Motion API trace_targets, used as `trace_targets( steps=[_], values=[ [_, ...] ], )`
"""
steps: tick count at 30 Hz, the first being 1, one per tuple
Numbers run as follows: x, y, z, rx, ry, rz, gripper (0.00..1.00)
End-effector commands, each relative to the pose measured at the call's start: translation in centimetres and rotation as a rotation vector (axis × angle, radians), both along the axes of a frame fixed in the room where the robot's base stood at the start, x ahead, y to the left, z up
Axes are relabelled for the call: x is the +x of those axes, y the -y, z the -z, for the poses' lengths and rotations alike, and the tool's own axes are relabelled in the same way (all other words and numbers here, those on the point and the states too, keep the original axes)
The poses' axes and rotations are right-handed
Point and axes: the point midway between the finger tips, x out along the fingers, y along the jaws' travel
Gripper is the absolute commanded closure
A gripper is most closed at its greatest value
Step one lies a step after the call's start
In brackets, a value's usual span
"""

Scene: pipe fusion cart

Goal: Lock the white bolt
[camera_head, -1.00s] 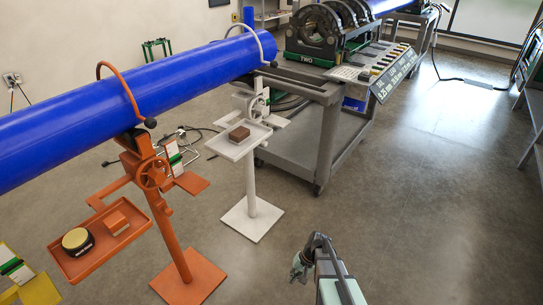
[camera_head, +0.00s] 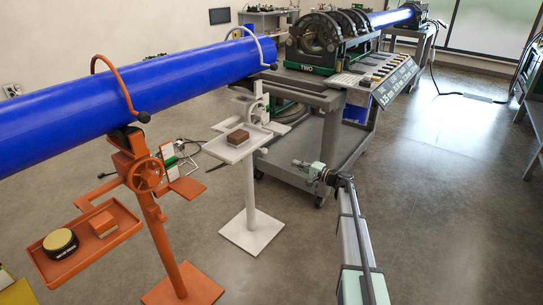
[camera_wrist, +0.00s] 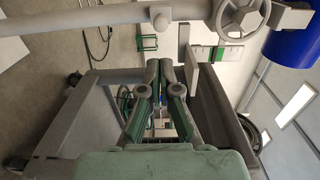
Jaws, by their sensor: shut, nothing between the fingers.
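The white pipe stand (camera_head: 251,190) is upright under the right end of the blue pipe (camera_head: 130,92). Its curved white bar (camera_head: 258,44) arches over the pipe and ends in a dark knob (camera_head: 273,66). I cannot tell for sure which part is the bolt. The stand's white handwheel (camera_head: 257,112) is below the pipe; it also shows in the wrist view (camera_wrist: 240,18) at the top right. My gripper (camera_head: 298,163) is right of the white stand, apart from it, pointing left. In the wrist view my gripper's fingers (camera_wrist: 159,66) are together and empty.
The white tray (camera_head: 222,151) holds a brown block (camera_head: 238,136). An orange stand (camera_head: 168,245) with its tray (camera_head: 50,272) is on the left. A grey cart (camera_head: 335,135) with the fusion machine (camera_head: 330,40) stands close behind my gripper.

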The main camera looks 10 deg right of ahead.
Motion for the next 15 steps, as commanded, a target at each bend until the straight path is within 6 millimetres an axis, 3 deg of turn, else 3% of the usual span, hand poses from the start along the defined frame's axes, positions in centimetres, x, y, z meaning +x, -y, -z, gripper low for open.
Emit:
trace_targets(
  steps=[15],
  values=[
    [0.33,-0.27,-0.05,-0.004,0.012,0.004,1.0]
  ],
)
